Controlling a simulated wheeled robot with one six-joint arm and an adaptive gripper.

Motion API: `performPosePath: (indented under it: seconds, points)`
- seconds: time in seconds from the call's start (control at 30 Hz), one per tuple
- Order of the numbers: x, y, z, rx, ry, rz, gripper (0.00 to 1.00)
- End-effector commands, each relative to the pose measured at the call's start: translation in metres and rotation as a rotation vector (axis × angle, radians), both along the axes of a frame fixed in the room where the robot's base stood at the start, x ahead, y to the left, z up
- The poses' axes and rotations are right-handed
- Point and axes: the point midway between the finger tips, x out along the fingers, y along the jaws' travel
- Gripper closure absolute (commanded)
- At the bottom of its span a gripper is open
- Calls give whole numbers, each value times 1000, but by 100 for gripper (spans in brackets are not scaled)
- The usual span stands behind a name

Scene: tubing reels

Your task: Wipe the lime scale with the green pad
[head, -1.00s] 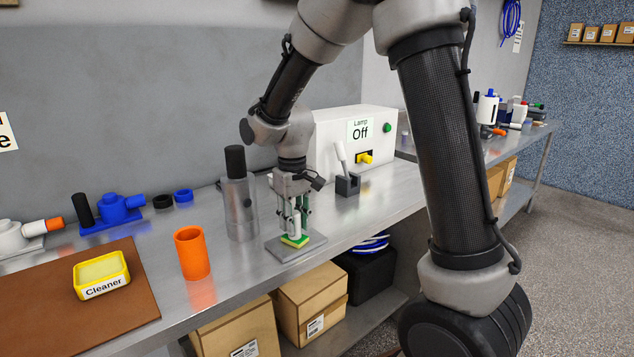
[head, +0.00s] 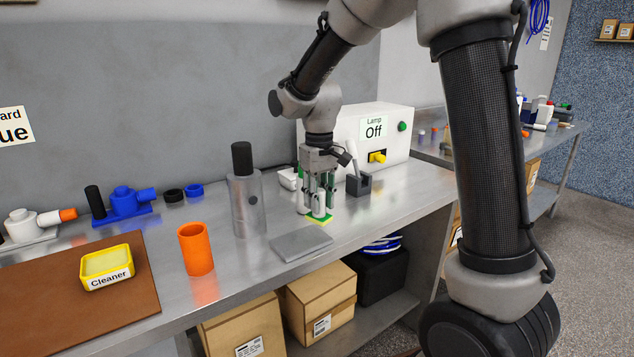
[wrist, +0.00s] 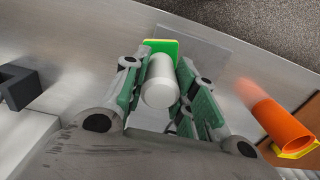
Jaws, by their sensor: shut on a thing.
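My gripper (head: 318,203) is shut on the white handle (wrist: 160,82) of the green pad (head: 319,219). The pad has a yellow layer and also shows beyond the handle in the wrist view (wrist: 163,46). It is at or just above the metal bench, right of and behind a flat grey plate (head: 301,243); I cannot tell if it touches the bench. I cannot make out the lime scale in either view.
A grey cylinder with a black top (head: 246,200) stands left of my gripper. A dark block (head: 359,184) and the white lamp box (head: 392,140) are close on the right. An orange tube (head: 196,250) and the yellow Cleaner tray (head: 106,268) are further left.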

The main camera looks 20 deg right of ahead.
Motion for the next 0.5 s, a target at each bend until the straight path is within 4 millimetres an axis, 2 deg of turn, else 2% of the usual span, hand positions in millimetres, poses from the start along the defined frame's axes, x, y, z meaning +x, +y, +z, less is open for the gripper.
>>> performPosePath:
  seconds: [0.3, 0.5]
  points:
    - [0, -3, 29, 1, -3, -3, 95]
    - [-1, -5, 40, 0, -1, -4, 95]
